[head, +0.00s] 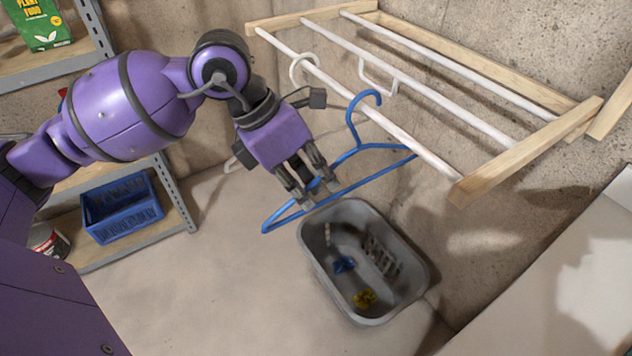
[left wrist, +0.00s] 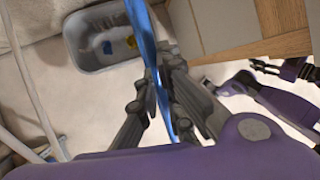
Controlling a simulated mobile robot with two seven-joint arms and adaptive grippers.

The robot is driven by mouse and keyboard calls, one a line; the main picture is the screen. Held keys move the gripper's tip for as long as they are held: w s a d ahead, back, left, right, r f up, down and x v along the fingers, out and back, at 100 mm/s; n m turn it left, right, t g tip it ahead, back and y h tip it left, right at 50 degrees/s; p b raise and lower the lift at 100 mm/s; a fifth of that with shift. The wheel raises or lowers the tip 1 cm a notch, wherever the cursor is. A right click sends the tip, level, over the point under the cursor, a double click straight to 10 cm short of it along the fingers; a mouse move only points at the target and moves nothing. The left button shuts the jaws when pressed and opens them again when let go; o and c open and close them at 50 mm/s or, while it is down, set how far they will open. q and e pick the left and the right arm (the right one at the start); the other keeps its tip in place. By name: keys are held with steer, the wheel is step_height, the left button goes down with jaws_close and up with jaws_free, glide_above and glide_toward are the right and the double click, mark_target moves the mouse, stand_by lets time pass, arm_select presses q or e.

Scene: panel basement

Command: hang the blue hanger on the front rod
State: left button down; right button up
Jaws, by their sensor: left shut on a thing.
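The blue hanger (head: 345,155) is held in my left gripper (head: 313,185), whose fingers are shut on its lower left part. Its hook points up and overlaps the front rod (head: 405,140) in the head view; I cannot tell whether it is over the rod or only in front of it. In the left wrist view the hanger (left wrist: 146,35) runs between the fingers of my left gripper (left wrist: 158,88). What seems to be my right gripper (left wrist: 278,68) shows at the right of that view; its state is unclear.
The wooden rack (head: 525,150) also carries a middle and a rear rod. White hooks hang on the front rod (head: 304,66) and middle rod (head: 378,78). A grey tub (head: 415,265) stands below the hanger. A shelf with a blue crate (head: 122,210) is at left.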

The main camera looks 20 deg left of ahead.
arm_select(q)
steer(key=shift+f, duration=0.35)
steer(key=shift+w+f, duration=0.15)
steer(key=shift+w, duration=0.05)
steer(key=c, duration=1.8)
jaws_free()
steer(key=shift+c, duration=0.2)
steer(key=v, duration=1.2)
steer(key=shift+a, duration=0.1)
